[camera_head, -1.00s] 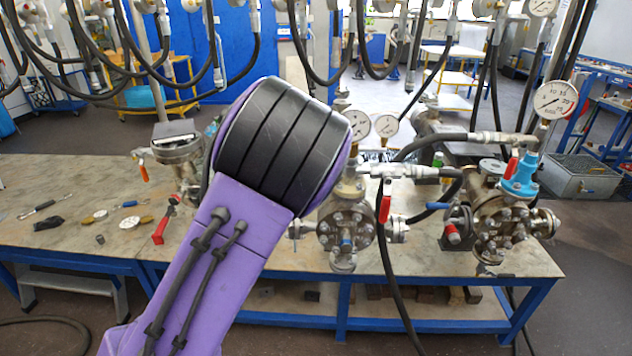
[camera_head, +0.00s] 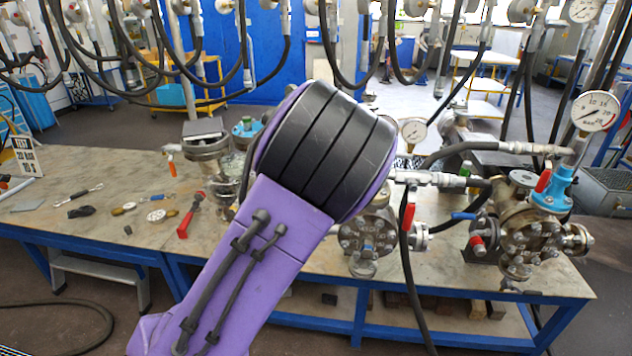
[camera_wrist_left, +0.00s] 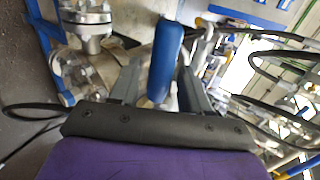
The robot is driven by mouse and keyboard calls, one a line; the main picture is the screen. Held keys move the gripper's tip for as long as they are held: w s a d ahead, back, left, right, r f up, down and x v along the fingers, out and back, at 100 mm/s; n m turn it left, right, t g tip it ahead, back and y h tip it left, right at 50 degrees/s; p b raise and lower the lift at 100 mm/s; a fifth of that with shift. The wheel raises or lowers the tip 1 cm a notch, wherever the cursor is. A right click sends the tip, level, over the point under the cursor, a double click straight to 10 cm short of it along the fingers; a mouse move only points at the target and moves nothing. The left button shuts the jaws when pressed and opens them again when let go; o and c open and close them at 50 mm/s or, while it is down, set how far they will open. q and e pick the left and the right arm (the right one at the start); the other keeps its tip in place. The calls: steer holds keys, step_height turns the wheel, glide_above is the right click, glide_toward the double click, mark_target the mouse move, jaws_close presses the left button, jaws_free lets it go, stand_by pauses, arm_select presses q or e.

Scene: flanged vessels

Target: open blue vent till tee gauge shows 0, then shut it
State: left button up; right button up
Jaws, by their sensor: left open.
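A blue handle (camera_wrist_left: 168,55) stands between the fingers of my left gripper (camera_wrist_left: 160,82) in the left wrist view. The gripper is open around it; I cannot tell if either finger touches. In the head view my purple arm hides this gripper. A blue lever (camera_head: 465,215) shows there between the two right-hand vessels; I cannot tell if it is the same handle. A small round gauge (camera_head: 412,132) stands above the hose tee (camera_head: 425,178). A larger gauge (camera_head: 597,110) stands above the blue fitting (camera_head: 553,188) at right. I cannot read either dial reliably. My right gripper is out of view.
Flanged vessels (camera_head: 522,238) stand on the bench (camera_head: 90,228), one partly behind my arm. A red-handled tool (camera_head: 190,215) and small parts lie on the left. A black hose (camera_head: 408,270) hangs over the front edge. More hoses hang above.

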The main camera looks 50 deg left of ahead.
arm_select(q)
steer(key=v, duration=1)
steer(key=shift+d, duration=0.1)
stand_by(2.2)
